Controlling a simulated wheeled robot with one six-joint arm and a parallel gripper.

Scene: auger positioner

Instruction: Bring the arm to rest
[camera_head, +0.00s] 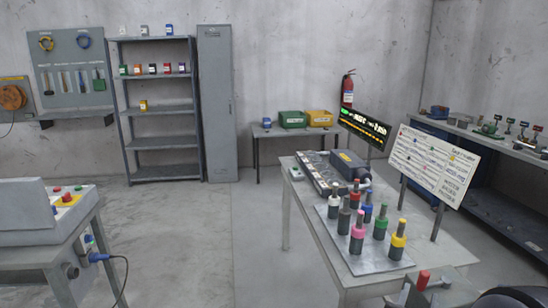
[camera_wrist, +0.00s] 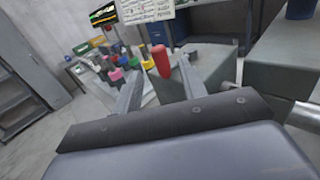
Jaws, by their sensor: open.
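My gripper (camera_wrist: 161,68) is open in the wrist view, with its two grey fingers spread apart. A red peg (camera_wrist: 161,58) shows between the fingertips, upright on a grey surface; I cannot tell how far beyond them it stands. The red peg also shows at the bottom right of the head view (camera_head: 423,279). Nothing is clamped in the fingers. Most of my arm is out of view.
A table (camera_head: 350,283) holds a plate (camera_head: 335,238) with several colour-ringed tools and a dark motor unit (camera_head: 350,166). A sign board (camera_head: 434,167) stands behind it. A control console (camera_head: 30,217) is at left. The floor between is clear.

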